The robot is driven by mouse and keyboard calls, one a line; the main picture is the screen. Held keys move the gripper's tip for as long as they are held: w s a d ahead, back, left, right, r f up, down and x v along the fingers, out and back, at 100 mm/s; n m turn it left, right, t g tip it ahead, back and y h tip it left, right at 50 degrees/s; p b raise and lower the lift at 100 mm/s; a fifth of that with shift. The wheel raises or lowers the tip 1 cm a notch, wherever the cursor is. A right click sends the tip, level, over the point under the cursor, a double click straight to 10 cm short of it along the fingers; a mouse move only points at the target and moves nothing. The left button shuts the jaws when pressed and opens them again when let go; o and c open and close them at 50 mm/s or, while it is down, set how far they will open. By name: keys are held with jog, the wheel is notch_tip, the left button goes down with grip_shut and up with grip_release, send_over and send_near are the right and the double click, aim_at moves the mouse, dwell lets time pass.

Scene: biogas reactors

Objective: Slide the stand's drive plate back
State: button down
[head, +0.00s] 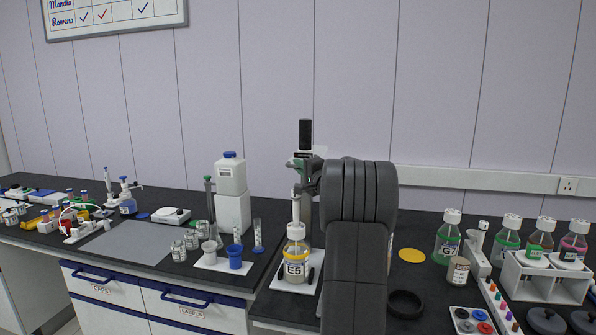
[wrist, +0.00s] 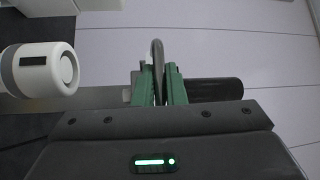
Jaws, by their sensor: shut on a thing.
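The stand (head: 305,134) rises as a dark column behind the E5 bottle (head: 295,268), which has a yellow ring and sits on a white base. My gripper (head: 300,163) is high at the stand, left of my dark arm. In the wrist view its green fingers (wrist: 161,88) are shut on a thin dark grey curved handle (wrist: 157,56), seemingly the drive plate's. A white round drive housing (wrist: 40,68) is left of the fingers, and the dark stand column (wrist: 216,89) lies to their right. Most of the plate is hidden by my gripper and arm.
My arm hides the bench right of the E5 bottle. Left stand a white canister (head: 232,205) and a blue cup (head: 235,257). Right are a yellow disc (head: 412,255), a black ring (head: 405,304), the G7 bottle (head: 447,240) and a white bottle rack (head: 541,281).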

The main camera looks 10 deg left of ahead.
jog(key=c, duration=1.5)
grip_release()
jog(key=b+v, duration=0.4)
jog(key=v, duration=1)
jog(key=shift+a, duration=0.1)
jog(key=p+x, duration=0.4)
jog(key=x, duration=1)
jog(key=shift+s, duration=0.15)
